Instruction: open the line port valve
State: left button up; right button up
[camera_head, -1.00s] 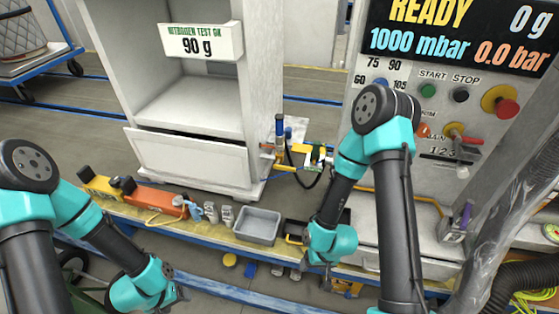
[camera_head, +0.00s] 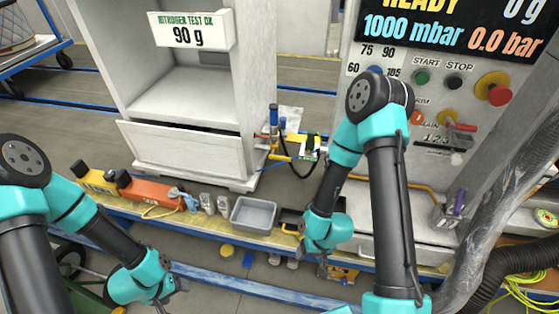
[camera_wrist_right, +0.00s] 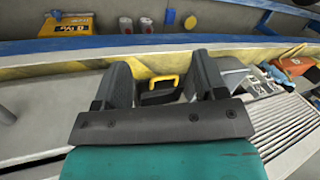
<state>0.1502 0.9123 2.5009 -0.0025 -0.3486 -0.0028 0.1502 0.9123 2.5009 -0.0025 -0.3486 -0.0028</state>
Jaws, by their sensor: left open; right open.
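A fitting with blue, yellow and red parts and a black hose (camera_head: 292,146) sits beside the white cabinet; I take it as the line port valve, but its handle position is too small to tell. My left gripper (camera_head: 172,292) is low at the left, in front of the bench edge, apart from the fitting. It is open and empty. My right gripper is below the fitting, partly hidden by its own arm in the head view. In the right wrist view the right gripper (camera_wrist_right: 160,78) is open, with a black case with a yellow handle (camera_wrist_right: 160,92) beyond and between its fingers.
A grey tray (camera_head: 253,215), an orange tool (camera_head: 150,194) and a yellow tool (camera_head: 95,181) lie along the bench. The white cabinet (camera_head: 185,150) stands behind. A control panel with buttons (camera_head: 440,125) is at the right, with a large grey hose (camera_head: 505,190) beside it.

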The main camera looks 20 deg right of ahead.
jog(key=shift+c, duration=0.5)
jog(key=shift+w, duration=0.25)
jog(key=shift+c, duration=0.7)
jog(key=w+m+t, duration=0.1)
jog(key=w, duration=0.2)
jog(key=w+f+m+t+h, duration=0.1)
jog(key=w+m, duration=0.1)
jog(key=w, duration=0.1)
jog(key=w+a+m+t, duration=0.1)
jog(key=w+t, duration=0.1)
jog(key=shift+w+f+m, duration=0.25)
jog(key=shift+w+m, duration=0.05)
jog(key=shift+w, duration=0.1)
jog(key=shift+c, duration=0.3)
jog(key=m+t+h, duration=1.1)
jog(key=m+h, duration=0.1)
jog(key=m, duration=0.6)
send_near(283, 160)
jog(key=v, duration=0.5)
jog(key=shift+s+d+r, duration=0.1)
jog(key=shift+d+r, duration=0.05)
jog(key=shift+r, duration=0.1)
jog(key=shift+n, duration=0.3)
jog(key=x, duration=1.7)
jog(key=shift+w+f, duration=0.2)
jog(key=shift+w, duration=0.05)
